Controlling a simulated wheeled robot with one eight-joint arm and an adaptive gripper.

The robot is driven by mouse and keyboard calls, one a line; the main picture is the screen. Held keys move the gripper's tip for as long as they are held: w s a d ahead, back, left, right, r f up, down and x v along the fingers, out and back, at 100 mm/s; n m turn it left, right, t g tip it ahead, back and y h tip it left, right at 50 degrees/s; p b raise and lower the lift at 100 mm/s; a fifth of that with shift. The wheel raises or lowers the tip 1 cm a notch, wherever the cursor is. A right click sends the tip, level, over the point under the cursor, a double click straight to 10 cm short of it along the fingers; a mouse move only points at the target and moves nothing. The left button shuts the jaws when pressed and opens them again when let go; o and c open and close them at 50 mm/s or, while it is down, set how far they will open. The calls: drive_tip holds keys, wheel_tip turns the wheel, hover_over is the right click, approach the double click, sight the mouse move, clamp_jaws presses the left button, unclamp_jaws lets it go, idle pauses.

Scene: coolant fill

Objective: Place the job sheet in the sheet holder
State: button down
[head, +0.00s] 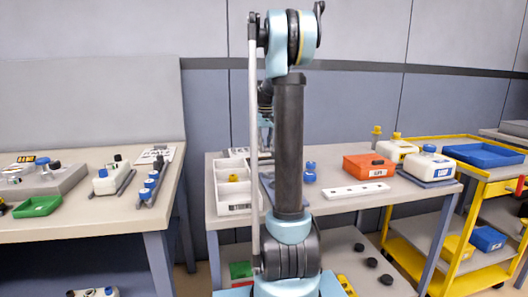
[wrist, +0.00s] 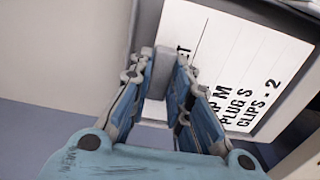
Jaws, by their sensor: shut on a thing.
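In the wrist view my gripper (wrist: 160,75) is shut on a grey block at the edge of the job sheet (wrist: 235,60). The sheet is a white ruled panel with bold black print, including "PLUGS" and "CLIPS - 2". A dark grey border shows along its right side; I cannot tell whether this is the sheet holder.
The middle table bears a white tray (head: 226,197), a white strip (head: 342,191), an orange box (head: 368,167) and white jugs (head: 430,165). The left table holds a printed white sheet (head: 155,155) and a green tray (head: 38,206). A yellow cart (head: 455,215) stands right.

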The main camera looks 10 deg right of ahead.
drive_tip(key=shift+f, duration=0.95)
drive_tip(key=c, duration=1.5)
unclamp_jaws()
drive_tip(key=shift+r, duration=0.15)
wheel_tip(320, 180, up, 12)
drive_tip(key=shift+f, duration=0.1)
